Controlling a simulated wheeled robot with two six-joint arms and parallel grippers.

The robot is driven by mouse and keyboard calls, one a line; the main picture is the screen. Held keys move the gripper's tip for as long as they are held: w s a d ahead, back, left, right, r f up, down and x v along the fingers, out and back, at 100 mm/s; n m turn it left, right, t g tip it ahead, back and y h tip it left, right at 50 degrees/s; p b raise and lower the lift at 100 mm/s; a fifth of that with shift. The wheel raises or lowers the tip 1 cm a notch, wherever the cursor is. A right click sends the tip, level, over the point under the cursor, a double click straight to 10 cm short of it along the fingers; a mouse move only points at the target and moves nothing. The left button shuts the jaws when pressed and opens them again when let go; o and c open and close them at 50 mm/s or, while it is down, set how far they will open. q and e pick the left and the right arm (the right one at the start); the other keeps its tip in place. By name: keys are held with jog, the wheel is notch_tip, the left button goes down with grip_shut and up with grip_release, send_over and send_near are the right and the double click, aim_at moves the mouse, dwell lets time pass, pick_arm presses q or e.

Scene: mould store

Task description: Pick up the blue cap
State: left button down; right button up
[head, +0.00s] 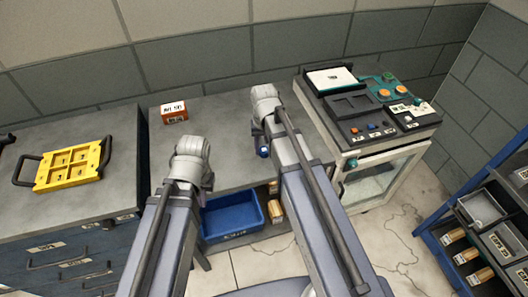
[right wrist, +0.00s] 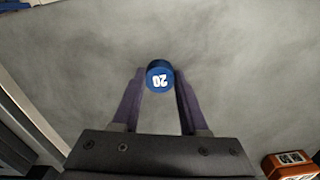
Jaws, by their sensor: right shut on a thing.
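The blue cap, with a white "20" on its face, is between the fingertips of my right gripper in the right wrist view (right wrist: 159,77). My right gripper (right wrist: 160,88) is shut on it, one purple finger at each side. In the head view the cap (head: 263,152) shows as a small blue spot beside my right arm, over the grey bench; I cannot tell whether it touches the bench. My left gripper (head: 203,192) is at the bench's front edge, apart from the cap; its fingers are mostly hidden behind my arm.
An orange labelled box (head: 174,112) stands at the back of the grey bench (head: 225,115). A blue bin (head: 232,217) is below the bench. A yellow mould (head: 73,166) lies on the left cabinet. A control cabinet (head: 385,152) stands at the right, with a blue rack (head: 446,262) beyond.

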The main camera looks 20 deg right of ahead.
aim_at(264, 150)
grip_shut()
jog(key=shift+r, duration=0.2)
notch_tip(264, 150, up, 10)
jog(key=p, duration=1)
jog(key=shift+f, duration=0.15)
